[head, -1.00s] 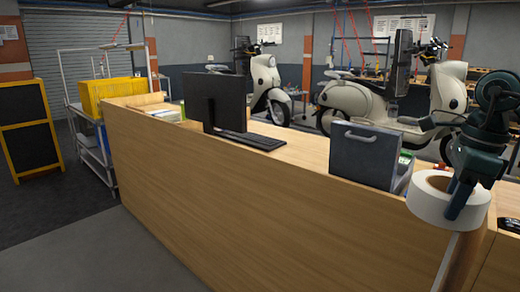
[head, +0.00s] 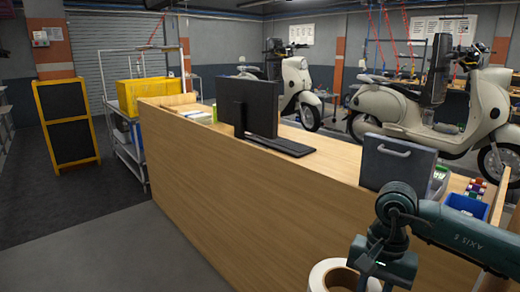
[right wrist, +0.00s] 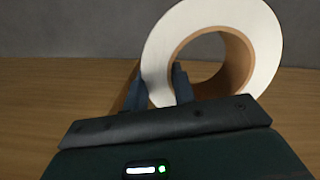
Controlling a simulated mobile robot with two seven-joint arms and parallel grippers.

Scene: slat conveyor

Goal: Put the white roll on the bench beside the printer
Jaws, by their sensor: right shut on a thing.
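The white roll (head: 330,274) has a brown core and is held low at the bottom edge of the head view, in front of the wooden counter. My right gripper (head: 366,276) is shut on its wall. In the right wrist view the roll (right wrist: 262,45) shows its round face and open hole, with one finger of the gripper (right wrist: 158,90) at the hole and the other outside the rim. The bench meant by the task and a printer cannot be made out for certain. My left gripper is out of view.
The wooden counter (head: 250,210) carries a monitor (head: 248,106), a keyboard (head: 282,146), a grey case with a handle (head: 397,163) and a blue bin (head: 466,205). A yellow crate (head: 140,95) on a trolley and a black board (head: 68,120) stand left. Floor (head: 90,215) is open at left.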

